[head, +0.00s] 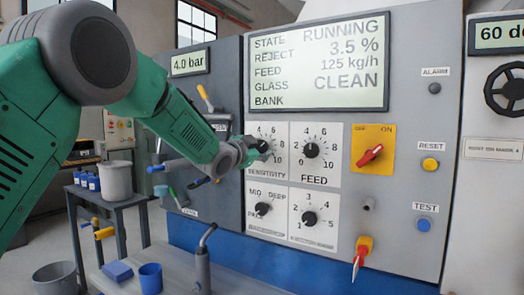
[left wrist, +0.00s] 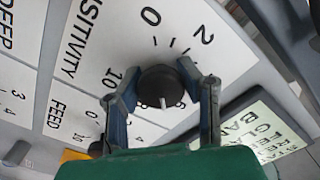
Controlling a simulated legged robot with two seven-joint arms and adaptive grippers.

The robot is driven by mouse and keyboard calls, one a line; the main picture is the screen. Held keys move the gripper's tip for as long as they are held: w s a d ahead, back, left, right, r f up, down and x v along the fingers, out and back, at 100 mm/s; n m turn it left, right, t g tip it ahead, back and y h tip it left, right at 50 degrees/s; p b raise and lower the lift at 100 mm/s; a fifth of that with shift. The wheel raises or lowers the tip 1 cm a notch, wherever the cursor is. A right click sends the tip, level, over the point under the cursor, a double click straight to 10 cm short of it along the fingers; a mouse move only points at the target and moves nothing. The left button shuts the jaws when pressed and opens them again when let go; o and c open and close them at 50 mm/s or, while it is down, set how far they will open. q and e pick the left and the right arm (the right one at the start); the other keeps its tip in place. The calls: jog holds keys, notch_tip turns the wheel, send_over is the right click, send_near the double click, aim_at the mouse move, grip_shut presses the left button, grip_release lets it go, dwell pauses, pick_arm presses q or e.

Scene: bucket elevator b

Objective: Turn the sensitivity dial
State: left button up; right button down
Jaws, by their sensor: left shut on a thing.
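The sensitivity dial (head: 264,147) is a black round knob on a white scale plate, at the upper left of a group of dials on the grey panel. My left gripper (head: 249,148) reaches it from the left and partly covers it in the head view. In the left wrist view the dial (left wrist: 159,88) sits between the two fingers of my left gripper (left wrist: 162,95), which are shut on its sides. Its white pointer mark faces the bottom of that view, towards my palm. My right gripper is not in view.
The feed dial (head: 311,150) is close on the right, with two more dials below. A red switch on a yellow plate (head: 371,155) is further right. A display (head: 318,62) is above. A table with a blue cup (head: 150,278) stands below.

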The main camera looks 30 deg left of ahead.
pick_arm(q)
jog(key=shift+f, duration=0.1)
jog(key=o, duration=1.3)
jog(key=shift+c, duration=0.2)
jog(key=s+a, duration=0.1)
jog(key=s, duration=1.1)
jog(key=shift+w, duration=0.1)
